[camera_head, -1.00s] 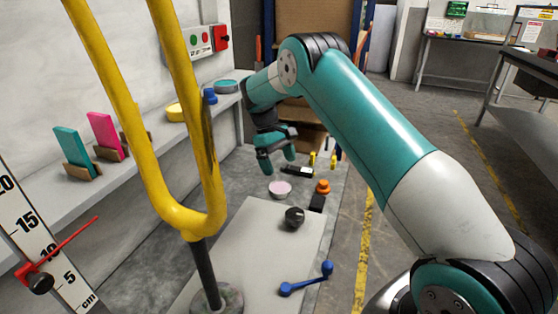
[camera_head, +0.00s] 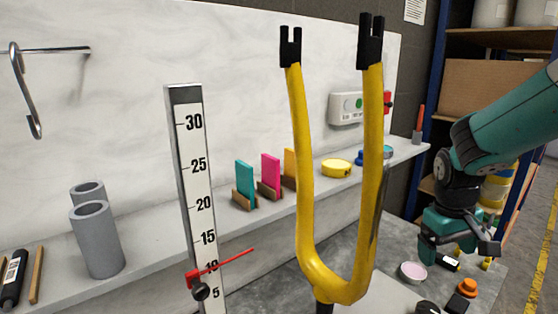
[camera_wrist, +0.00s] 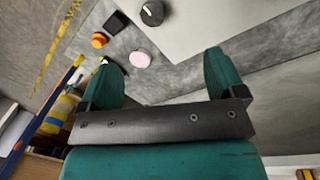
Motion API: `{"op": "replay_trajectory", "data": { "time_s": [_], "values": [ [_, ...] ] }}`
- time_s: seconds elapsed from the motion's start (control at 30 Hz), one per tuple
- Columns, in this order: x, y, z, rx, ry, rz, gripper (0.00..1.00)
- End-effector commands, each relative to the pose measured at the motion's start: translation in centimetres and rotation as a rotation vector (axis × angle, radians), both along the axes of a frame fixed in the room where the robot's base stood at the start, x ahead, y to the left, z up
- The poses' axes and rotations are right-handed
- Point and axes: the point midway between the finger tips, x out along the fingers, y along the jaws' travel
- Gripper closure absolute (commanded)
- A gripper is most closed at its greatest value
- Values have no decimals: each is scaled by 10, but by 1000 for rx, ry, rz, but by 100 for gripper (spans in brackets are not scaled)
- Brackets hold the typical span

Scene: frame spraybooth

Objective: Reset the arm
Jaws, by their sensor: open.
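My gripper (camera_head: 456,246) is at the right of the head view, above the far end of the grey bench. In the wrist view my gripper (camera_wrist: 165,85) shows its two teal fingers spread apart with nothing between them. A pink-topped round tin (camera_head: 412,272) lies below it and also shows in the wrist view (camera_wrist: 140,59). A black knob (camera_wrist: 152,13) and an orange button (camera_wrist: 99,40) lie near the tin. The yellow fork (camera_head: 304,170) stands upright on its post, left of my gripper and apart from it.
A scale post (camera_head: 195,180) with a red pointer stands left of the fork. A wall shelf (camera_head: 335,190) carries coloured cards, yellow and blue round pieces and grey tubes (camera_head: 96,240). A hook (camera_head: 30,95) hangs at the left. A rack with boxes (camera_head: 495,85) stands at the right.

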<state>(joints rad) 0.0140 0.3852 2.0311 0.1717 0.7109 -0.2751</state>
Motion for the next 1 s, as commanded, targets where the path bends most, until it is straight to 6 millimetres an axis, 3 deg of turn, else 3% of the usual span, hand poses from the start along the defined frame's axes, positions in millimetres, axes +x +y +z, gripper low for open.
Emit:
{"op": "replay_trajectory", "data": {
  "time_s": [0.1, 0.37, 0.57, 0.8, 0.9, 1.0],
  "values": [
    [-42, 14, 9, 39, -88, -38, 11],
    [-118, 42, 12, 141, -233, -125, 11],
    [-142, 102, 76, 283, -193, 36, 11],
    [-194, 166, 152, 430, -107, 313, 11],
    [-214, 181, 174, 465, -75, 409, 11],
    [-226, 186, 183, 481, -56, 463, 11]
  ]
}}
